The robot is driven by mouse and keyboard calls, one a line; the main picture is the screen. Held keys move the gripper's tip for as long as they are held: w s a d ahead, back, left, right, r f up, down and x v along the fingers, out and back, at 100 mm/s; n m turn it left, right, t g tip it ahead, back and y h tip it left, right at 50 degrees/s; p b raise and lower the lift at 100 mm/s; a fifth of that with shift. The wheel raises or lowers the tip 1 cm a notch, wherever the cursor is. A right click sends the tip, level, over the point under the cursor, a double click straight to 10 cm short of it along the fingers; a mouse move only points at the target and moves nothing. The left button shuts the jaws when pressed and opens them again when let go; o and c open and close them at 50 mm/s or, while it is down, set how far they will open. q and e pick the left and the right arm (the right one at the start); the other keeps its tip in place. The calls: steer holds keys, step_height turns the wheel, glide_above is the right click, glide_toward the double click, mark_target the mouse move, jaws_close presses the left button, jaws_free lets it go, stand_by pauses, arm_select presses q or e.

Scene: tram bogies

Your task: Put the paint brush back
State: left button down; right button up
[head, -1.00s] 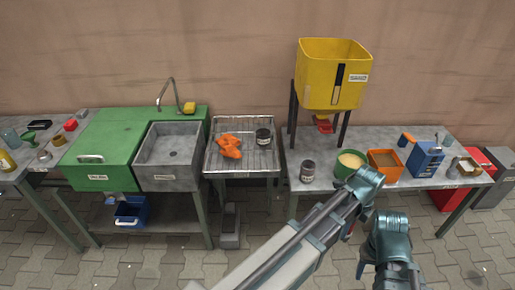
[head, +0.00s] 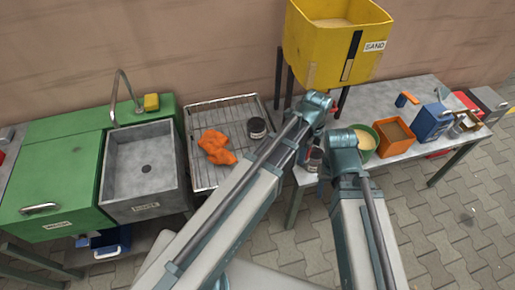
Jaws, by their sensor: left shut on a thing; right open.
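My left gripper (head: 322,110) is at the near left end of the right-hand table, in front of the yellow sand bin. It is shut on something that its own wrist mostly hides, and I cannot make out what. My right gripper (head: 342,145) is just below and to the right of it, close to the green bowl. It is open, though its fingers are largely hidden by my wrist. I cannot clearly pick out the paint brush. A labelled dark tin (head: 315,158) shows partly between my two arms.
The green bowl (head: 367,140), orange box (head: 396,133), blue box (head: 431,123) and an orange-and-blue item (head: 405,99) stand on the table. The yellow sand bin (head: 310,45) rises behind. On the left are a wire rack (head: 200,120) with orange cloth (head: 216,147), a dark tin (head: 257,128) and a sink (head: 145,170).

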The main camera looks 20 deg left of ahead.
arm_select(q)
steer(key=shift+w+a, duration=0.1)
steer(key=shift+a, duration=0.2)
steer(key=s+a+f+n+b, duration=0.1)
steer(key=s+a+f+b, duration=0.25)
steer(key=s, duration=0.65)
steer(key=w+a, duration=0.3)
steer(key=w, duration=0.1)
steer(key=w+a+f+b, duration=0.1)
steer(key=w+a, duration=0.1)
steer(key=w, duration=0.2)
steer(key=w+a, duration=0.3)
steer(key=w, duration=0.1)
steer(key=shift+w+a+f, duration=0.2)
steer(key=shift+a, duration=0.1)
steer(key=f+b, duration=0.2)
steer(key=b, duration=0.1)
steer(key=f+b, duration=0.1)
steer(key=f, duration=0.1)
steer(key=shift+w+a, duration=0.3)
steer(key=shift+w, duration=0.05)
steer(key=shift+r, duration=0.15)
